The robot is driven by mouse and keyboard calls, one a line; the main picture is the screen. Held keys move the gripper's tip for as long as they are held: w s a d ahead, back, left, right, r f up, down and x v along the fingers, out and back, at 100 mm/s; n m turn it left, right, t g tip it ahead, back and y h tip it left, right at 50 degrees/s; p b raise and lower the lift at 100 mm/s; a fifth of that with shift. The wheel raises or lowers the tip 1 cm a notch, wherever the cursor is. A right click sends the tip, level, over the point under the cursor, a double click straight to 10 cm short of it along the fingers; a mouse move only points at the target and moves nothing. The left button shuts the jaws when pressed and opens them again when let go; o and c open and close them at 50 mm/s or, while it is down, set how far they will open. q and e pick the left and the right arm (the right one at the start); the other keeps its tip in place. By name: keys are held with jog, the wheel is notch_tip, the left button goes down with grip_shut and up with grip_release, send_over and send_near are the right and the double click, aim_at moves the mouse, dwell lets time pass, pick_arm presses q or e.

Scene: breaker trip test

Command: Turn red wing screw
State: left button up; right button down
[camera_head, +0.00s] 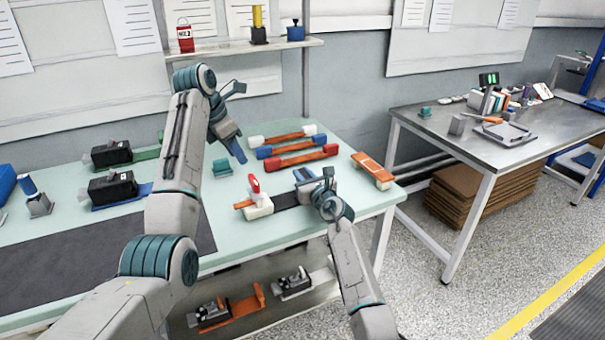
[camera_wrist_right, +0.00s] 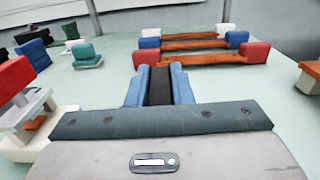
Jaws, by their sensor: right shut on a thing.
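The red wing screw (camera_head: 254,184) stands upright on a white block (camera_head: 258,207) on the pale green table. In the right wrist view the red screw (camera_wrist_right: 14,78) is at the left edge, beside my gripper. My right gripper (camera_head: 314,180) is to the right of the block; in its wrist view, its blue fingers (camera_wrist_right: 160,84) are shut on a black bar (camera_wrist_right: 160,92). The bar appears to run to the white block. My left gripper (camera_head: 236,150) is above the table, behind and left of the screw, apart from it. Its jaw gap is unclear.
Several orange bars with coloured ends, such as the red-ended one (camera_head: 302,156), lie behind the screw. An orange-and-white piece (camera_head: 373,170) lies at the table's right edge. Black devices (camera_head: 112,186) stand at left, beyond a dark mat (camera_head: 70,262).

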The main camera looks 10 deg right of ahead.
aim_at(254, 180)
pick_arm(q)
jog(key=w+d+r+m+g+y, duration=0.15)
jog(key=d+m+y, duration=0.25)
jog(key=m, duration=1.6)
notch_tip(254, 180, down, 11)
jog(key=shift+w+a+f, duration=0.1)
jog(key=shift+a, duration=0.05)
grip_shut()
